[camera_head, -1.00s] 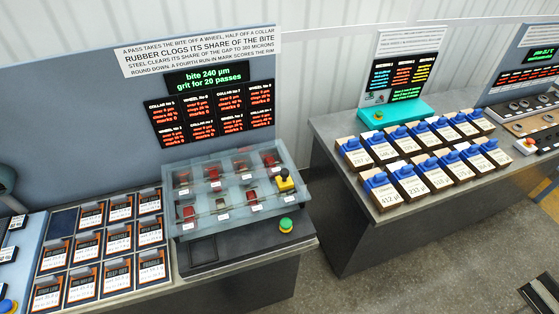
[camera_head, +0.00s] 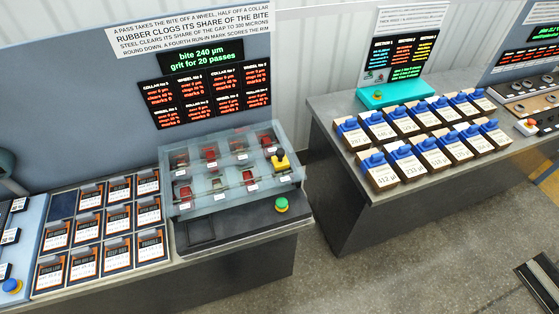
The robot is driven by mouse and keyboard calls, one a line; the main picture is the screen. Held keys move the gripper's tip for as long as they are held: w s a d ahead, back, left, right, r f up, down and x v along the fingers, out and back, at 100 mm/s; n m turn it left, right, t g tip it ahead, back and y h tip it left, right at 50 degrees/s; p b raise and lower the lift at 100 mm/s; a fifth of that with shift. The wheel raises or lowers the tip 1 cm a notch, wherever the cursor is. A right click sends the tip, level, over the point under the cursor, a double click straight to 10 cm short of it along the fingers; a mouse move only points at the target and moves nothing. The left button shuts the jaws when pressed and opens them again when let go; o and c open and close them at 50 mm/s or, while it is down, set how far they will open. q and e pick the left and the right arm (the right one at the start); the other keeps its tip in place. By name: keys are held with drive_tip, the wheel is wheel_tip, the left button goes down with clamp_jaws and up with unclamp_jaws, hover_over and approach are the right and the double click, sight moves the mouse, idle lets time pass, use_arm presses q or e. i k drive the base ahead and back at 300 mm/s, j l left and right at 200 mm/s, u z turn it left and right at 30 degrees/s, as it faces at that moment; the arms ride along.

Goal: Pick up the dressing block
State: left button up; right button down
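No thing in view is plainly labelled as the dressing block. A small yellow piece with a black knob (camera_head: 281,161) sits at the right end of a clear-covered case (camera_head: 216,201) on the left bench; I cannot tell whether it is the dressing block. Red pieces (camera_head: 211,153) with white tags lie in the case's compartments, under the clear cover. Neither of my grippers is recognisable in view.
A green button (camera_head: 281,204) is on the case's front ledge. Labelled orange-and-black cards (camera_head: 117,222) fill a rack to its left. Blue-topped numbered blocks (camera_head: 409,152) stand in two rows on the right bench (camera_head: 345,215). Grey floor (camera_head: 400,270) lies open in front.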

sight(281, 162)
drive_tip(key=i+l+u, duration=0.1)
drive_tip(key=l, duration=0.65)
drive_tip(key=i+l+u, duration=0.1)
drive_tip(key=l, duration=0.7)
